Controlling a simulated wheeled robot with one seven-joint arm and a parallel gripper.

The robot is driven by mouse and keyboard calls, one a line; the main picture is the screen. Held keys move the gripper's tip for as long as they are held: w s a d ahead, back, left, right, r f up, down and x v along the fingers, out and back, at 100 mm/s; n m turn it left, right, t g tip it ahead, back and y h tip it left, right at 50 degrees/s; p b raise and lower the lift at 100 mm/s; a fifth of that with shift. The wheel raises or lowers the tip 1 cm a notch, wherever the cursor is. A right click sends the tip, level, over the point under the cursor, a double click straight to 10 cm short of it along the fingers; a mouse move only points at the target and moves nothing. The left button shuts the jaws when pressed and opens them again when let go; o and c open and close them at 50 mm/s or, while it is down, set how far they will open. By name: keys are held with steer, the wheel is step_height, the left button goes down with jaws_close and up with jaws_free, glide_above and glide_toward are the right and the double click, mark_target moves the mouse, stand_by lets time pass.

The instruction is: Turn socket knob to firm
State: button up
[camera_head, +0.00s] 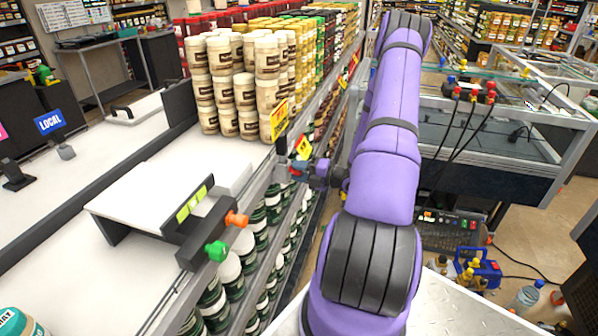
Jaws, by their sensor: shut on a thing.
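My gripper (303,171) is at the end of my purple arm, left of the arm's middle, against the front edge of the shelf. It is shut on a small part at a dark fitting (281,171). This part seems to be the socket knob, but the fingers mostly hide it, and its turn position cannot be read. Nearer, a black block on a white unit (165,190) carries an orange knob (236,219) and a green knob (216,251). My gripper is apart from both.
Cream-lidded jars (240,85) stand stacked just behind and left of my gripper. Green jars (232,270) fill the shelf below. A glass-topped metal frame with dark cables (480,110) stands to the right. A blue crate with bottles (478,268) is at lower right.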

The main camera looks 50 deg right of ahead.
steer(key=o, duration=0.9)
steer(key=v, duration=1.1)
